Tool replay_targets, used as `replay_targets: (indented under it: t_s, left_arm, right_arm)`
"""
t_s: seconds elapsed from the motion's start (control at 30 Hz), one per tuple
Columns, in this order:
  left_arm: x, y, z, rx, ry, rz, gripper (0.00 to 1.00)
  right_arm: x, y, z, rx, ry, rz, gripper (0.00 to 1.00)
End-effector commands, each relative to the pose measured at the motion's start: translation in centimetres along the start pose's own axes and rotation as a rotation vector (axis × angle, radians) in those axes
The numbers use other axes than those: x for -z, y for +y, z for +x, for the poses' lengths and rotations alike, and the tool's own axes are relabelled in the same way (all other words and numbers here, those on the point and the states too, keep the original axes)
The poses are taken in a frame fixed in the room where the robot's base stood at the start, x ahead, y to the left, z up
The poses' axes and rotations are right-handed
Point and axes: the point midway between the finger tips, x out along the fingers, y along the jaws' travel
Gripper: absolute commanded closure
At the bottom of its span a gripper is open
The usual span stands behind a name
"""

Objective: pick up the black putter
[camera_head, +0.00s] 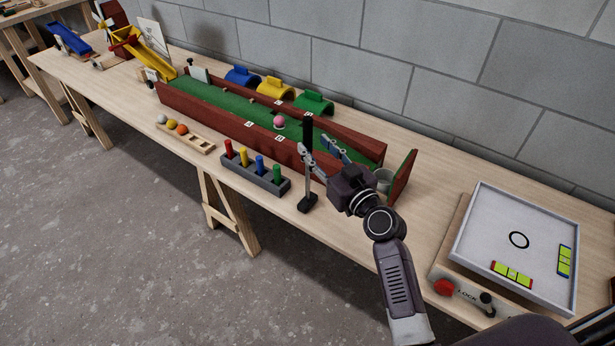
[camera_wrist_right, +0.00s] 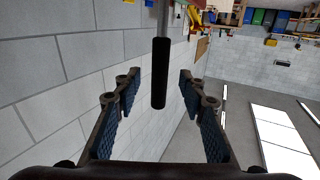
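The black putter stands upright near the table's front edge, with its black grip (camera_head: 308,133) on top, a thin shaft and a dark head or base (camera_head: 307,203) at the bottom. My right gripper (camera_head: 315,147) is open beside the grip, its fingers pointing toward it. In the right wrist view, the black grip (camera_wrist_right: 160,75) shows between the two spread blue-padded fingers (camera_wrist_right: 160,88), with gaps on both sides. I cannot tell how deep it sits between them. My left gripper is not in view.
A green lane (camera_head: 230,103) with red-brown walls lies behind the putter, with a pink ball (camera_head: 279,121) on it. A grey peg rack (camera_head: 256,180) is just left of the putter. A white-topped tray (camera_head: 515,238) is at the right. Bare table (camera_head: 440,195) lies between.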

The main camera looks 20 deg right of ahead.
Motion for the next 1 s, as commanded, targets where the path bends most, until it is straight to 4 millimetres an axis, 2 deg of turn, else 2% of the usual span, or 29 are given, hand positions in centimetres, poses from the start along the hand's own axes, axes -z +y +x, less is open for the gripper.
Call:
replay_targets:
  t_s: [0.17,0.3,0.63,0.9,1.0]
  left_arm:
    - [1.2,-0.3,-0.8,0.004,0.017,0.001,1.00]
    - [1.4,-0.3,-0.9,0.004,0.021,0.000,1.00]
    - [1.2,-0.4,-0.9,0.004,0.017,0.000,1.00]
    - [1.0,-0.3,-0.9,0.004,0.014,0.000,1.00]
    - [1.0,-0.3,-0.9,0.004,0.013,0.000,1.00]
  right_arm:
    - [0.1,0.0,2.5,0.001,0.000,0.005,0.62]
    - [-0.1,0.1,4.1,0.000,-0.001,0.001,0.62]
    - [-0.2,0.0,4.7,0.001,-0.003,0.001,0.62]
    - [-0.2,0.0,4.7,0.001,-0.003,0.000,0.92]
    - [-0.2,0.0,4.7,0.001,-0.003,0.000,1.00]
